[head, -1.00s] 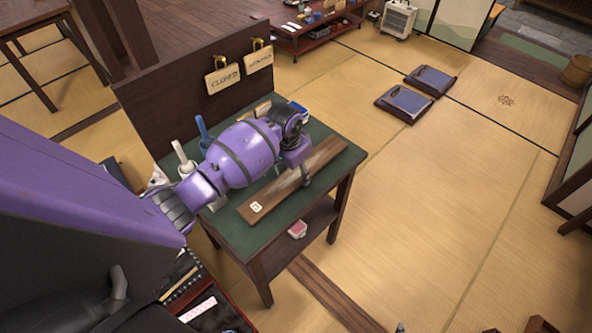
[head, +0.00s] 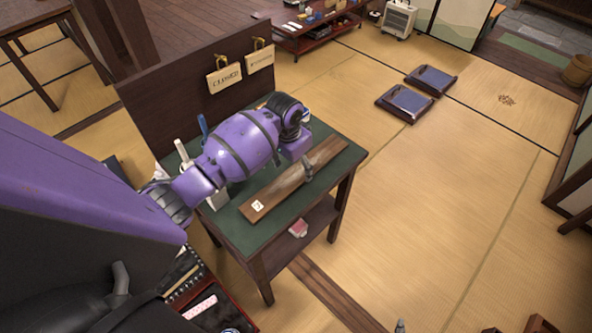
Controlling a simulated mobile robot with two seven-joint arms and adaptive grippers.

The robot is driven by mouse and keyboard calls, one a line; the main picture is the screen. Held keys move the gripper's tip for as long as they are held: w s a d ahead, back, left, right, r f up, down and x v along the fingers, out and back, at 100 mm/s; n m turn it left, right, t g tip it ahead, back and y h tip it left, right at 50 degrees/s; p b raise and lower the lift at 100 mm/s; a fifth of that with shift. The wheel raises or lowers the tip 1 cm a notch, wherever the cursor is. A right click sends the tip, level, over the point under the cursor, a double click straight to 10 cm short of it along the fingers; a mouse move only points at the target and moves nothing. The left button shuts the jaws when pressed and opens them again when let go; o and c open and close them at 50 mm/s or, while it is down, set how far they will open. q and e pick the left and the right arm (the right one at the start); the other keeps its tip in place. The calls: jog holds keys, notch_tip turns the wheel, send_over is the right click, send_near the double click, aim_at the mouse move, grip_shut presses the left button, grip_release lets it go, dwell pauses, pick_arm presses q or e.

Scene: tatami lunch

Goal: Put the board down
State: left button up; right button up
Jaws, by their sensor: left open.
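The board (head: 275,193) is a long brown wooden plank with a small white label at its near left end. It lies at a slant on the green top of a small dark table (head: 237,232). My left gripper (head: 308,170) is open over the right half of the board, pointing down, with no board between its fingers that I can make out. Whether a fingertip still touches the board is unclear. My left arm covers part of the table behind the board. My right gripper is not in view.
A dark upright panel behind the table carries hanging signs, one reading CLOSED (head: 223,78). A blue-handled item (head: 203,126) stands behind my arm. A small red-and-white box (head: 298,228) sits on the lower shelf. Tatami at right is open, with two blue cushions (head: 405,102) farther back.

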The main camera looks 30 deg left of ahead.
aim_at(292, 178)
pick_arm(q)
notch_tip(292, 178, up, 9)
jog(key=s, duration=0.1)
jog(key=shift+s+a, duration=0.15)
jog(key=shift+a, duration=0.05)
jog(key=shift+r, duration=0.1)
